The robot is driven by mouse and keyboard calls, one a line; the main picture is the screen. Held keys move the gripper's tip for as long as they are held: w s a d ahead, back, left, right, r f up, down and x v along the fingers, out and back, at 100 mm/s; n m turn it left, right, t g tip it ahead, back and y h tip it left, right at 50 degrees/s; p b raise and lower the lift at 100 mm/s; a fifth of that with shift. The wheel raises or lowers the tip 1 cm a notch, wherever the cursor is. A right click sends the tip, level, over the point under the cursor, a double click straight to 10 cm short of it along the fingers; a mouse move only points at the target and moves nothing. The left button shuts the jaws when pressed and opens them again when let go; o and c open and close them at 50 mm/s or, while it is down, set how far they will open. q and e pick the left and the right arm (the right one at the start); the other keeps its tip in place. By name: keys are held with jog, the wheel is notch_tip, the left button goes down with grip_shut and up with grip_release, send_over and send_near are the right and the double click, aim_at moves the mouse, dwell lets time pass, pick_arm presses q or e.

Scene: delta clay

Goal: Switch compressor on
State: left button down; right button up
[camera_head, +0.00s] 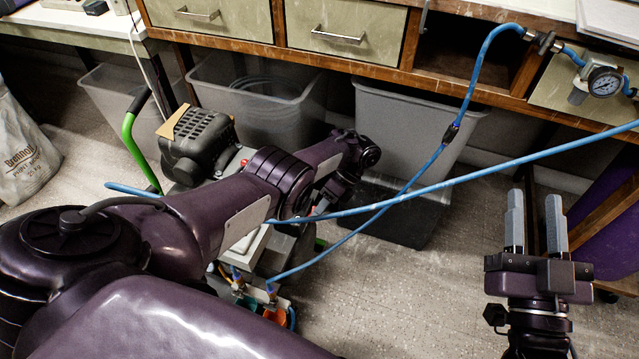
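The compressor (195,150) stands on the floor under the bench, with a black ribbed motor cover and a green handle (128,125). A tan piece lies on top of the cover. A small red part (243,162) shows beside the cover; I cannot tell if it is the switch. My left arm crosses in front and hides much of the compressor. My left gripper (322,203) points down past the compressor's right side, mostly hidden by its own wrist; its fingers are unclear. My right gripper (534,207) is open and empty over bare floor at the right.
Blue air hoses (450,180) run across the view, one up to a pressure gauge (603,81) on the bench. Grey bins (415,125) stand under the drawers (345,30). A sack (25,150) is at far left. Floor is clear at centre right.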

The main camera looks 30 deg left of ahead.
jog(key=shift+s+d+r+t+y, duration=0.2)
jog(key=shift+r+t, duration=0.2)
jog(key=shift+r, duration=0.35)
jog(key=shift+s+d+r+t+y, duration=0.1)
jog(key=shift+s+r+t, duration=0.1)
jog(key=shift+r+t, duration=0.35)
jog(key=shift+r, duration=0.15)
pick_arm(q)
jog(key=c, duration=1.5)
grip_release()
jog(key=shift+a, duration=0.1)
pick_arm(e)
jog(key=shift+a, duration=0.15)
